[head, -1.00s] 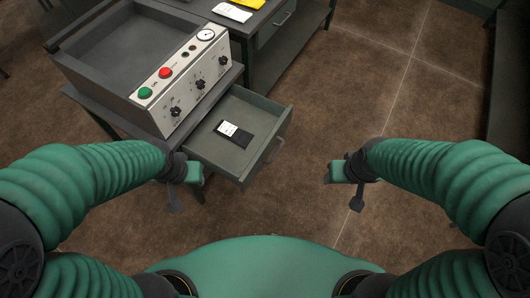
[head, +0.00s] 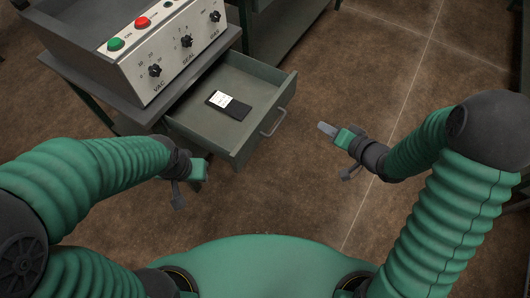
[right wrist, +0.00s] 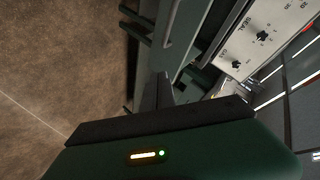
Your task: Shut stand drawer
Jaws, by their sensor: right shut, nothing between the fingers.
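The grey-green stand drawer (head: 262,118) is pulled open below the machine's stand (head: 190,72). Its bar handle (head: 274,124) is on the front panel, facing right. A black and white packet (head: 229,103) lies inside. My right gripper (head: 324,128) is shut and empty, to the right of the handle and apart from it, pointing toward the drawer front. In the right wrist view its fingers (right wrist: 163,90) point toward the stand. My left gripper (head: 199,168) is near the drawer's near left corner; its fingertips are too unclear to tell open from shut.
A machine with a control panel (head: 165,50) of knobs and red and green buttons stands on the stand. A second bench (head: 290,30) is behind it. Brown floor (head: 390,65) to the right of the drawer is clear.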

